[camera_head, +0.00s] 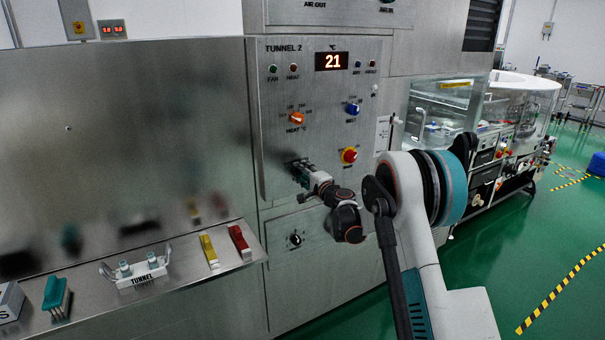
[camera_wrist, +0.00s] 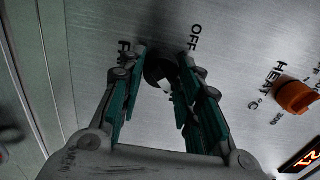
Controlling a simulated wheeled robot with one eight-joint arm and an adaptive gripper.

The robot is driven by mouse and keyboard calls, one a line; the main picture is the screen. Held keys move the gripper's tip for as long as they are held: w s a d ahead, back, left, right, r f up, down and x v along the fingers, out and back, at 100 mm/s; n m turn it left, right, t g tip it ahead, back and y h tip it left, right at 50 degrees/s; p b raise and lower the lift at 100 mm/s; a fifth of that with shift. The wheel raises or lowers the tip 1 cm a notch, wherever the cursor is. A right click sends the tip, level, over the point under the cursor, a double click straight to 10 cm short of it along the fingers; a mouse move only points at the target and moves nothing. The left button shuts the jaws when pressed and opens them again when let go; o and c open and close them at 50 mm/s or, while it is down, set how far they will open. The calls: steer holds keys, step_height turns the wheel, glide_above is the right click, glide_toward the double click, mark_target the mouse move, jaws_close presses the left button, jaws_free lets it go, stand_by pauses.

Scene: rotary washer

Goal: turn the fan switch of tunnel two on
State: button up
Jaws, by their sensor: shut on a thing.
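The Tunnel 2 control panel (camera_head: 285,140) is a steel plate with lamps, a display and several knobs. The dark round fan switch (camera_wrist: 158,68) sits between my fingertips in the wrist view, with a light mark near its lower edge. "OFF" is printed to its upper right, and a partly covered label is on its left. My gripper (camera_wrist: 163,62) has its teal fingers shut on the switch. In the head view my gripper (camera_head: 300,171) is at the lower left of the panel and hides the switch. I cannot tell the switch's exact position.
A black knob (camera_head: 295,239) is below.

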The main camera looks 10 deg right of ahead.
steer(key=o, duration=1)
steer(key=v, duration=1.2)
